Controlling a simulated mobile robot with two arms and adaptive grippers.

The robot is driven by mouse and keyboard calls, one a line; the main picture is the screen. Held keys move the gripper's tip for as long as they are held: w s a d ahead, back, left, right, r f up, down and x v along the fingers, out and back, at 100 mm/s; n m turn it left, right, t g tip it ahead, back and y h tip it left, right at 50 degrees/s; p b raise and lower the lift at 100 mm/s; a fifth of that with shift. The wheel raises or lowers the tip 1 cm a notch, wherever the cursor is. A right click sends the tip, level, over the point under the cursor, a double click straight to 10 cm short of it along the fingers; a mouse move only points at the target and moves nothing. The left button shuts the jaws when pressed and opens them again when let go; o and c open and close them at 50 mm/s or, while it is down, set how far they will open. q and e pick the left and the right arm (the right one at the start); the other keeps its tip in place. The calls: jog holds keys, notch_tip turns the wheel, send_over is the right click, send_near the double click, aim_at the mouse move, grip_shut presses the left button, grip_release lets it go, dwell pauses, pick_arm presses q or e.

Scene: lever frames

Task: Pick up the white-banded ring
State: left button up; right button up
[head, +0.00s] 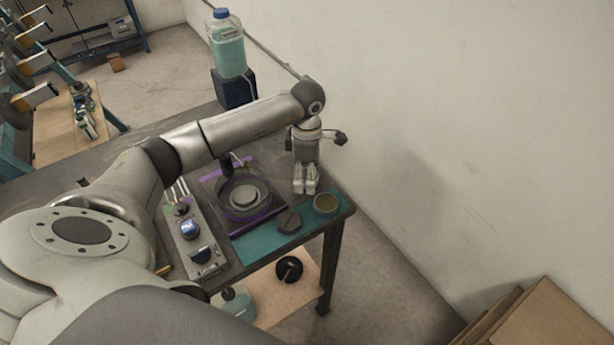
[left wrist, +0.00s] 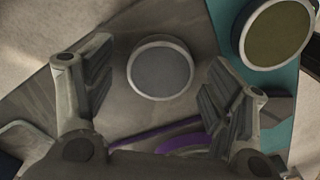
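The white-banded ring (left wrist: 160,67) shows in the left wrist view as a round shape with a pale rim and grey middle. It lies on the grey tabletop, ahead of and between my left gripper's fingers (left wrist: 160,95), which are spread apart with nothing between them. In the head view my left gripper (head: 305,180) points down over the right end of the table. I cannot make out the ring there; the gripper appears to hide it. How high the fingertips are above the ring is unclear. My right gripper is not in view.
A round dish (head: 243,197) sits on a purple-marked plate left of the gripper. A blue-capped bottle (head: 229,45) stands behind. The wall is close on the right.

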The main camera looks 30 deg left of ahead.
pick_arm(q)
jog(key=c, duration=1.1)
jog(key=shift+c, duration=0.2)
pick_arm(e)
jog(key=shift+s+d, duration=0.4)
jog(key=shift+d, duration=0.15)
pick_arm(q)
jog(key=shift+r, duration=0.1)
